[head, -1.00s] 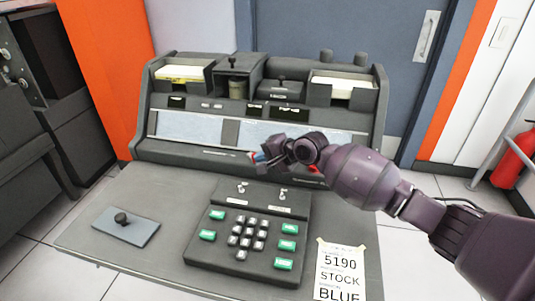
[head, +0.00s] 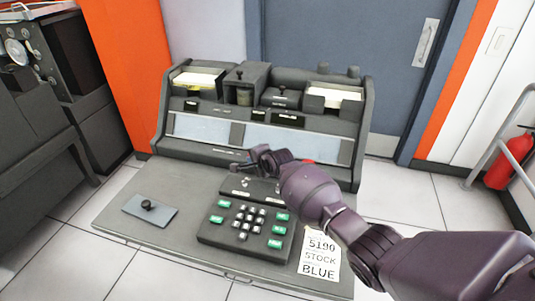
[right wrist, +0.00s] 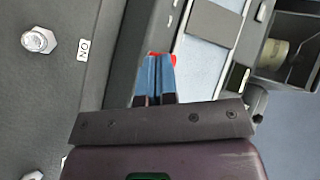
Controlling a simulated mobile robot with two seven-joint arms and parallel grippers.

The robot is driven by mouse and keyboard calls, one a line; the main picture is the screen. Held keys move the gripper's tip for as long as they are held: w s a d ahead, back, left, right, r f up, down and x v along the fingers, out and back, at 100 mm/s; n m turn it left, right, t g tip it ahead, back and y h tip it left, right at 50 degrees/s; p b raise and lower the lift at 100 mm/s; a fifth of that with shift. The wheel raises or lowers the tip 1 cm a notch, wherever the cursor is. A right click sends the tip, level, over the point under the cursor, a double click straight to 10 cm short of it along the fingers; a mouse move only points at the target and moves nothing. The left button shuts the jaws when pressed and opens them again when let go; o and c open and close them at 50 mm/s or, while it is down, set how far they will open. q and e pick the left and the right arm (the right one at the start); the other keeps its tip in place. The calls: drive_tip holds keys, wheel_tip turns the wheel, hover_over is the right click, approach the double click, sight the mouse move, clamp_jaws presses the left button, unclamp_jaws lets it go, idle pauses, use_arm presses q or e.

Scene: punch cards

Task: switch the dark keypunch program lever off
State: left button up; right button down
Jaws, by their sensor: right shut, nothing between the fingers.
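The dark keypunch (head: 345,140) stands on the grey desk, facing me. I cannot single out its program lever with certainty. Small dark-knobbed levers stand on its top, one at the middle (head: 282,88) and one on the box left of it (head: 239,73). A keypad unit (head: 205,232) lies in front, with small toggle switches at its back edge. In the right wrist view a silver toggle (right wrist: 38,40) sits beside an ON label (right wrist: 83,50). My right gripper (head: 240,165) is shut and empty in front of the keypunch's lower front; its blue fingers (right wrist: 155,78) show closed together. My left gripper is out of view.
A blue-grey plate with a black knob (head: 148,205) lies at the desk's left. A paper reading 5190 STOCK BLUE (head: 320,255) lies at the front right, beside my right arm. Something red shows by the fingertips (right wrist: 173,58). Card trays (head: 335,97) sit on top.

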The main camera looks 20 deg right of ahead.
drive_tip(key=shift+w+a+p, duration=0.35)
drive_tip(key=shift+w+a, duration=0.05)
drive_tip(key=shift+a, duration=0.4)
drive_tip(key=shift+d, duration=0.3)
drive_tip(key=shift+w+d+b, duration=0.25)
drive_tip(key=shift+d+b, duration=0.05)
drive_tip(key=shift+d, duration=0.25)
